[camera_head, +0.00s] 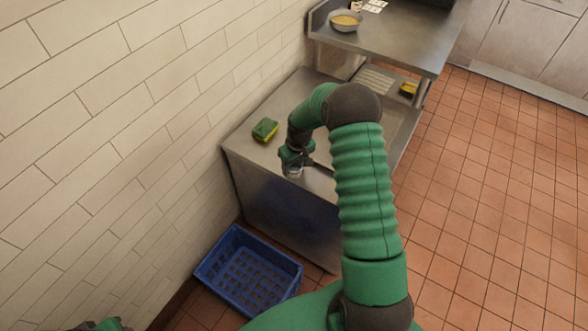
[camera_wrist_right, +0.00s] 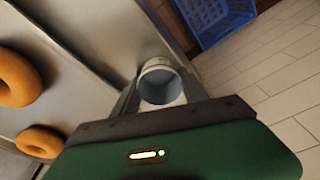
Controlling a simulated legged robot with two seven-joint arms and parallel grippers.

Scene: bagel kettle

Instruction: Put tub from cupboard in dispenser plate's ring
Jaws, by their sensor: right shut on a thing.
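My right gripper (camera_head: 294,163) is over the steel counter near its front edge, at the end of my green arm. It is shut on a small tub (camera_head: 293,171), which is mostly hidden by the gripper in the head view. In the right wrist view the tub (camera_wrist_right: 160,84) is a pale, round, open-topped cup, empty inside, held between the fingers of the right gripper (camera_wrist_right: 158,92). I cannot make out a dispenser plate or its ring in either view. Only a scrap of my left arm shows at the bottom left of the head view.
A green-yellow sponge (camera_head: 265,130) lies on the counter (camera_head: 240,139), left of the gripper. A blue crate (camera_head: 248,271) stands on the floor below. A bowl (camera_head: 345,21) sits on the higher shelf. Bagels (camera_wrist_right: 18,77) lie on steel in the wrist view.

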